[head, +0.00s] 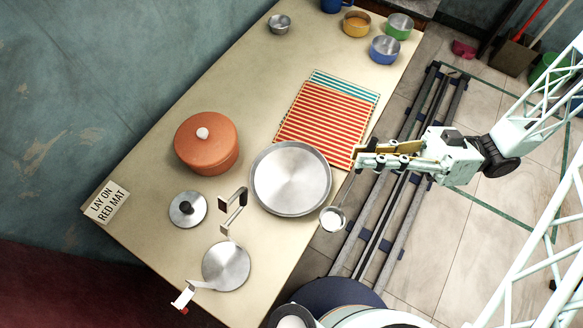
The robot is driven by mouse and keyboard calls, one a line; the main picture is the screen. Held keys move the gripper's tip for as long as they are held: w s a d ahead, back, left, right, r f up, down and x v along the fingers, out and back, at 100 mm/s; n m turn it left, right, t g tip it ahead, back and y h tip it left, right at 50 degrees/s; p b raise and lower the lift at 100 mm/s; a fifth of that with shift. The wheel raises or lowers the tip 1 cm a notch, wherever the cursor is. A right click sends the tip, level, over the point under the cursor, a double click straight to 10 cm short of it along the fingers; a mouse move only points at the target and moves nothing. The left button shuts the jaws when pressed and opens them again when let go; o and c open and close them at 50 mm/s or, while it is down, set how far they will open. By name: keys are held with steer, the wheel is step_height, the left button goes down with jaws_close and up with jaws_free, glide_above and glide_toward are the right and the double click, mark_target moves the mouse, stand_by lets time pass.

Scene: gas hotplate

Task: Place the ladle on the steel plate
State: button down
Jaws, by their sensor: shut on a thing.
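The steel plate (290,178) is a wide, round, shiny dish lying near the right edge of the table. My gripper (362,160) is to the right of the plate, at the table's right edge in the picture. It is shut on the ladle (333,219), gripping the handle. The handle runs down from the jaws, and the small round bowl of the ladle hangs just beyond the plate's lower right rim. The bowl appears over the table edge, apart from the plate. Its height above the table is hard to tell.
A red striped mat (328,118) lies above the plate. An orange lidded pot (206,143), a knobbed lid (188,209), a bent metal piece (233,208) and a steel disc (226,266) stand left and below. Several small bowls (385,50) sit at the far end.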

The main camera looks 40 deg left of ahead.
steer(key=shift+a, duration=0.1)
steer(key=w+a+f+b, duration=0.1)
steer(key=a+b, duration=0.2)
steer(key=a, duration=1.2)
steer(key=shift+w+a+f, duration=0.25)
steer(key=shift+a, duration=0.15)
steer(key=shift+f, duration=0.1)
steer(key=shift+f+b, duration=0.7)
steer(key=shift+f, duration=1.1)
steer(key=c, duration=2.7)
jaws_free()
steer(key=shift+c, duration=0.2)
steer(key=p+v, duration=0.2)
steer(key=v, duration=1)
steer(key=shift+p, duration=0.35)
